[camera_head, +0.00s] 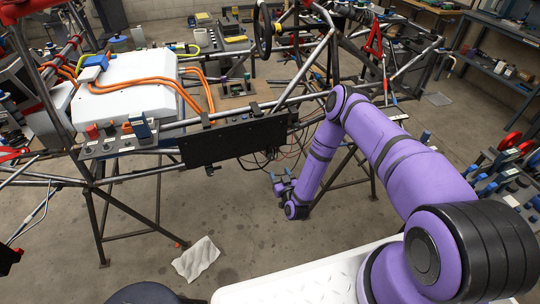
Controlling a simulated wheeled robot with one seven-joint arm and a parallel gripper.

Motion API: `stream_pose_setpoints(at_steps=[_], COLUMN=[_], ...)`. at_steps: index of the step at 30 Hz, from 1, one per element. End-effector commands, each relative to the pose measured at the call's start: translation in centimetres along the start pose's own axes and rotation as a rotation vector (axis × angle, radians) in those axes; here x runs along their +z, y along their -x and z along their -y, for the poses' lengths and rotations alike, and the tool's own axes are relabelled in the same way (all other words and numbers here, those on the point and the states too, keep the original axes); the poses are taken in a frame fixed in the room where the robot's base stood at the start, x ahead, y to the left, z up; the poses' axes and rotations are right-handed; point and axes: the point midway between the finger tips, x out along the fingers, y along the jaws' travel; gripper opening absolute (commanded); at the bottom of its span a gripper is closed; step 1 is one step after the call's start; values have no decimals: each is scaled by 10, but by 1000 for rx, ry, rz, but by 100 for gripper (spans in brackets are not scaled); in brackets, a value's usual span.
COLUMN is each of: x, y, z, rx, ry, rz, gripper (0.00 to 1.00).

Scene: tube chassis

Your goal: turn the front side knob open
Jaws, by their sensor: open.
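A small control panel (118,143) is mounted on the near side rail of the tube chassis, left of the middle. It carries a red knob (93,131), small dark knobs and a blue switch-like part (140,127). I cannot tell which one is the front side knob or how it is turned. My gripper (281,174) hangs low at the end of my purple arm, in front of the chassis and below its rail. It is open and empty, with its fingertips pointing up and apart. It is well to the right of the panel and touches nothing that I can see.
A black flat box (235,141) hangs from the rail between the panel and my gripper. Loose cables (290,143) dangle behind my gripper. Stand legs (158,200) reach the floor. A white cloth (196,258) lies on the floor. The floor in front is otherwise mostly clear.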

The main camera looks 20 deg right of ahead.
Motion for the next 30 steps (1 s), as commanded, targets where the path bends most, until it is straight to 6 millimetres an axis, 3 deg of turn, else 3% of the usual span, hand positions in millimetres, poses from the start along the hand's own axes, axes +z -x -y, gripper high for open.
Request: stream_pose_setpoints(at_steps=[16, 22, 30], x=[-1, -1, -1], y=[-86, -99, -100], z=[0, 0, 0], rx=[0, 0, -1], ry=[0, 0, 0], rz=[-2, -1, 0], gripper=[58, 58, 58])
